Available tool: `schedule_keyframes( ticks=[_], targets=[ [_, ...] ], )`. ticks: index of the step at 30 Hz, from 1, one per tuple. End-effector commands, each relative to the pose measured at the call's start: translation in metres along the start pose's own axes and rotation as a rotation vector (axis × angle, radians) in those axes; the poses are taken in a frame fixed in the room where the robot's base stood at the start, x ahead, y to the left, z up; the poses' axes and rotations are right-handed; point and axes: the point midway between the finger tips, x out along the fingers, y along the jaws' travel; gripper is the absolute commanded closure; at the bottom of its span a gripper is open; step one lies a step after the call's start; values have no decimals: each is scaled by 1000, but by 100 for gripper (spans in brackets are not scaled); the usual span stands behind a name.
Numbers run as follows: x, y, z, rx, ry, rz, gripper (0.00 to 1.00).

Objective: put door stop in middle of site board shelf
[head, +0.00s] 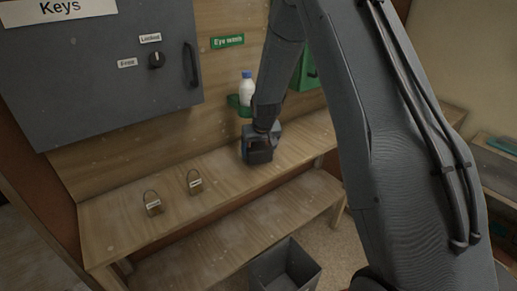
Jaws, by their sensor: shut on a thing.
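The site board shelf (105,216) is the pale wooden ledge running along the foot of the wooden board. My gripper (259,152) is low over the middle part of this shelf, pointing down. It is shut on a small brownish thing, apparently the door stop (260,143), which is mostly hidden by the gripper. I cannot tell whether the door stop touches the shelf.
A grey key cabinet (95,85), an eyewash bottle (247,90) and a green box (308,72) are on the board. A lower shelf (255,222) and grey bin (284,268) are below.

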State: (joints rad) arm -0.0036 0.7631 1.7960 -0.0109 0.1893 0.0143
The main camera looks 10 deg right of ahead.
Motion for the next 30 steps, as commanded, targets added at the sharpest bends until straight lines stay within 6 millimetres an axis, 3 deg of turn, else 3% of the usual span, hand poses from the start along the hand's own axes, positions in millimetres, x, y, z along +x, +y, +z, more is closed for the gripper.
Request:
schedule_keyframes(
  ticks=[12,13,16,30],
  targets=[
    [4,0,0,0,2,0,71],
    [4,0,2,0,-1,0,19],
    [4,0,1,0,-1,0,3],
    [-7,0,0,0,0,0,3]
  ],
)
